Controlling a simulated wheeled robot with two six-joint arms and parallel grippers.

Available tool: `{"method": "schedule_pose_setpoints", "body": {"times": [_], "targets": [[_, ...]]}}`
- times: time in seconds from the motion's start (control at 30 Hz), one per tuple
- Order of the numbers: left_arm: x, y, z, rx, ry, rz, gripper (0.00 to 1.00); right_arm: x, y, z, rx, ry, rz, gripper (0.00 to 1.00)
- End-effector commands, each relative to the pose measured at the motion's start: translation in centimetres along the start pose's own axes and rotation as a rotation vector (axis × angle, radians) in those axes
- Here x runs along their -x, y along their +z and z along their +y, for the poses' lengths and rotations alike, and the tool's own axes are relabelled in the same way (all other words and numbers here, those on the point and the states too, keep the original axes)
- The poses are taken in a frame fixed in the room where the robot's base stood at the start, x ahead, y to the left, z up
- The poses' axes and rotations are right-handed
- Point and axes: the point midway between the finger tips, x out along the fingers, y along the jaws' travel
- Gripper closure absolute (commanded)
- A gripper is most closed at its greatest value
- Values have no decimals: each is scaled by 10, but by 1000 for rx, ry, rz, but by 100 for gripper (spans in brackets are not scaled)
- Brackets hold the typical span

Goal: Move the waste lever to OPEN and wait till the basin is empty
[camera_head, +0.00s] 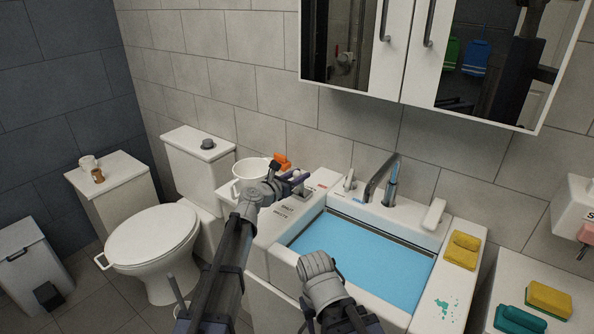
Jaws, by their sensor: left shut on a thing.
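The basin (437,254) holds a wide sheet of blue water (365,258). The waste lever (301,190) stands on the ledge left of the basin, by small printed labels. My left gripper (294,178) reaches over that ledge and is shut at the lever's top; its fingers hide part of the lever. I cannot read which position the lever is in. My right arm's grey wrist (318,266) is over the basin's front edge; its fingers are hidden.
A tap (378,180) stands behind the basin. A white bucket (250,170) and an orange item (282,160) are behind my left gripper. A toilet (150,240) stands left; a mirror cabinet (400,50) hangs above.

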Motion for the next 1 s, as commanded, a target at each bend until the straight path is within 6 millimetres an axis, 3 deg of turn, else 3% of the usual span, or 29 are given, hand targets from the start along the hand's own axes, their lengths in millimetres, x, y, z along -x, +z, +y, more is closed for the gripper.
{"method": "schedule_pose_setpoints", "body": {"times": [0.03, 0.4, 0.7, 1.0], "targets": [[-4, 13, 0, -4, -2, 40, 100, 20, 1, 2, 0, 0, 0, 50], [-34, 15, 1, -3, -2, 369, 100, 86, 5, 8, -1, 0, 0, 50], [-52, 8, 1, -2, -1, 585, 100, 114, 7, 11, -1, 0, 0, 50], [-60, 2, 0, -2, -1, 704, 100, 125, 7, 12, -1, 0, 0, 50]]}}
